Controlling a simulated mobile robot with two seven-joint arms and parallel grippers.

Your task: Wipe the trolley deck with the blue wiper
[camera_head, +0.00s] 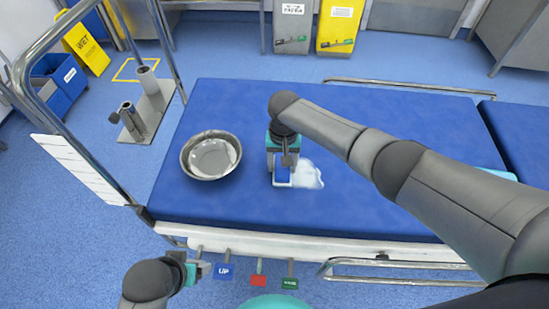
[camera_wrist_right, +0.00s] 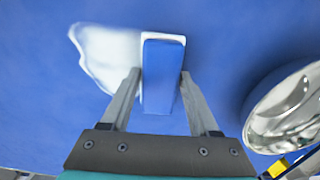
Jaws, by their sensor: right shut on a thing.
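The blue wiper (camera_head: 283,173) is a blue block on a white base, upright on the blue trolley deck (camera_head: 390,110). My right gripper (camera_head: 284,163) comes down over it and is shut on its blue block. In the right wrist view the wiper (camera_wrist_right: 162,75) stands between the two fingers of the gripper (camera_wrist_right: 158,97). A white spill patch (camera_head: 309,175) lies on the deck at the wiper's right; in the wrist view the patch (camera_wrist_right: 105,55) touches the wiper's left side. My left gripper (camera_head: 191,270) is low at the deck's front edge, its fingers unclear.
A round metal bowl (camera_head: 211,156) stands on the deck left of the wiper; it also shows in the right wrist view (camera_wrist_right: 290,112). A side rail (camera_head: 400,88) runs along the far edge. The deck behind the wiper is clear.

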